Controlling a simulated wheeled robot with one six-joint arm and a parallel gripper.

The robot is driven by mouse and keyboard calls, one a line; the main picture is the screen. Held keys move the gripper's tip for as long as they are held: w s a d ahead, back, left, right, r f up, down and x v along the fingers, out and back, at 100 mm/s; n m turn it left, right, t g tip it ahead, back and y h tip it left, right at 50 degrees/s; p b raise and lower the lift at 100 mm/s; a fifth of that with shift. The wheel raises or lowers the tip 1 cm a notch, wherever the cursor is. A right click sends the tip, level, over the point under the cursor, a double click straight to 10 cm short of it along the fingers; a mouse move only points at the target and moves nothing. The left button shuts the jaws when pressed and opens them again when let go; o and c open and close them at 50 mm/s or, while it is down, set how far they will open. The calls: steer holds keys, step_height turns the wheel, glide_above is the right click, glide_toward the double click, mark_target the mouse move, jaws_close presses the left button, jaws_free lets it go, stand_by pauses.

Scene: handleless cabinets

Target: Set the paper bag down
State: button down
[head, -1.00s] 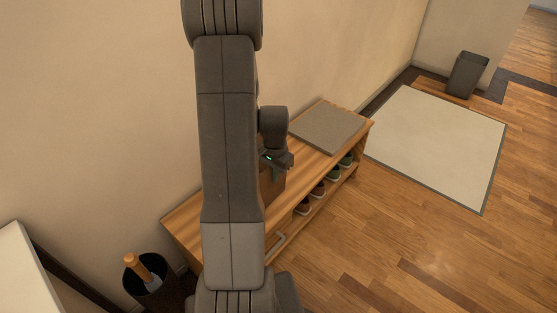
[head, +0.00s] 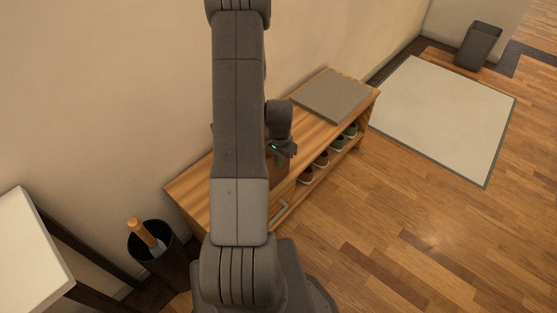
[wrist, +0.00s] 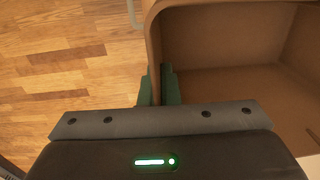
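The brown paper bag (wrist: 225,40) fills the right of the wrist view, its open top showing the inside and floor of the bag. My gripper (wrist: 158,88) has one green finger outside and one inside the bag's near-left wall, closed on that wall. In the head view my gripper (head: 280,149) is over the wooden bench (head: 190,192), with a small brown part of the bag (head: 284,170) below it. My arm hides most of the bag. I cannot tell whether its bottom touches the bench top.
A grey pad (head: 332,95) lies on the bench's far end; several shoes (head: 321,159) sit on the shelf below. A black bin (head: 158,250) with a wooden-handled item stands at the near left, beside a white-topped table (head: 28,250). The floor right of the bench is open.

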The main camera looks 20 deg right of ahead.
steer(key=shift+f, duration=0.1)
steer(key=shift+f, duration=0.15)
steer(key=c, duration=1.7)
jaws_free()
step_height(320, 180, up, 12)
steer(key=shift+s+d+r+p, duration=0.15)
steer(key=shift+r+p, duration=0.1)
steer(key=shift+p, duration=0.5)
steer(key=shift+s, duration=0.1)
